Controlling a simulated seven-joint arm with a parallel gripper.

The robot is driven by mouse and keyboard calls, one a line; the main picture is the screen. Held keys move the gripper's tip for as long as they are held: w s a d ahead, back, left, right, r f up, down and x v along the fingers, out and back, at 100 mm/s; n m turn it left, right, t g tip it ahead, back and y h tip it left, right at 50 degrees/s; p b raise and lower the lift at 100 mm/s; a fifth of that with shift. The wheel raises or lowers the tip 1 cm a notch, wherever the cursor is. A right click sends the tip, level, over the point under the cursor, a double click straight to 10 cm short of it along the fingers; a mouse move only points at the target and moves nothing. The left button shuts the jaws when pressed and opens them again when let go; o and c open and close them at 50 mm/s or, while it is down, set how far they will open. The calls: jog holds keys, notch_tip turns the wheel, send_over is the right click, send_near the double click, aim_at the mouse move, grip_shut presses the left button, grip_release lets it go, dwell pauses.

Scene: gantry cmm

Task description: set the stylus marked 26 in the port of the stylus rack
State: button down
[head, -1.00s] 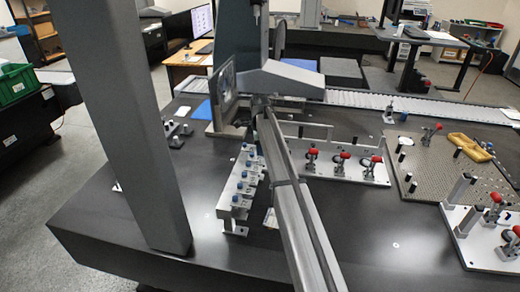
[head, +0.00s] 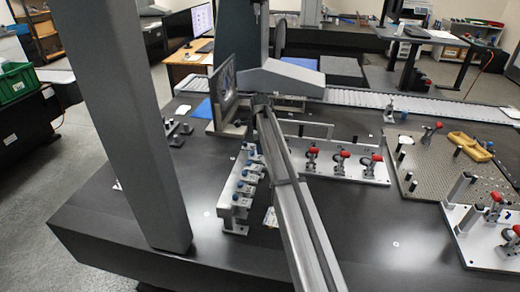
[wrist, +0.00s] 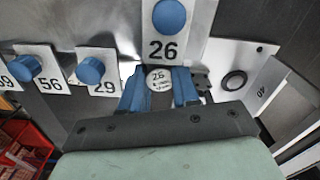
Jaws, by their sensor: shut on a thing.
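In the wrist view my gripper (wrist: 160,88) has its blue fingers closed on a stylus (wrist: 158,77). Its round white top, with 26 on it, faces the camera between the fingertips; the rest of it is hidden. Directly beyond it is a white plate labelled 26 (wrist: 163,49) with a blue knob (wrist: 169,15). I cannot tell whether the stylus touches the rack. In the head view the stylus rack (head: 226,212) stands on the dark table, with blue knobs along it. My arm hides the gripper and stylus there.
Plates labelled 29 (wrist: 103,86) and 56 (wrist: 46,83) stand left of the gripper in the wrist view. A dark ring (wrist: 234,80) sits in a pale plate at right. A fixture with red-handled clamps (head: 343,172) lies right of the arm; the dark table in front is mostly clear.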

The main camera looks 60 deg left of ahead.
jog(key=shift+f, duration=0.15)
jog(key=c, duration=0.8)
grip_release()
jog(key=shift+o, duration=0.2)
notch_tip(320, 180, up, 14)
jog(key=shift+f, duration=0.1)
dwell(0.3)
